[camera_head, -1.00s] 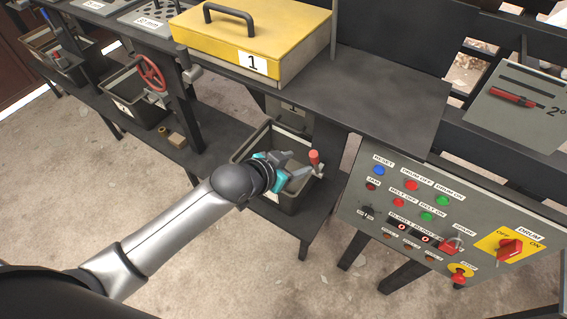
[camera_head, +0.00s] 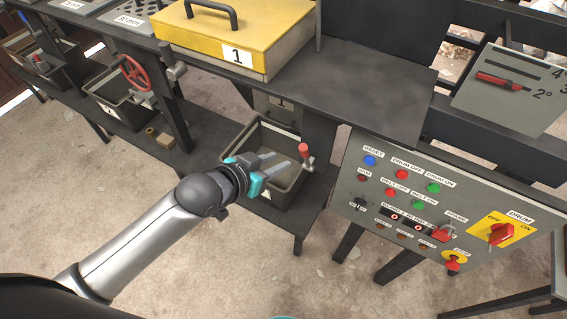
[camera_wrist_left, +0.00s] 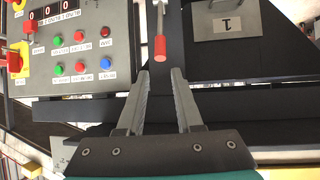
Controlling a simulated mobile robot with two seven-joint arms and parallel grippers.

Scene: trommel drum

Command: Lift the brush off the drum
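No brush or drum can be made out for certain in either view. A lever with a red handle (camera_head: 304,150) stands at the edge of the dark bench, beside the open black bin (camera_head: 284,197). The red handle also shows in the wrist view (camera_wrist_left: 160,48), just beyond the fingertips and roughly between them. My left gripper (camera_head: 280,159) is open and empty, left of the lever and over the bin in the head view. Its two fingers show apart in the wrist view (camera_wrist_left: 164,72). My right gripper's fingers do not show.
A control panel (camera_head: 365,210) with buttons and switches stands right of the lever. A yellow-lidded box (camera_head: 270,22) marked 1 sits on the bench (camera_head: 375,80). A red handwheel (camera_head: 134,72) is at the left. A gauge plate (camera_head: 480,105) with a red pointer is at the right.

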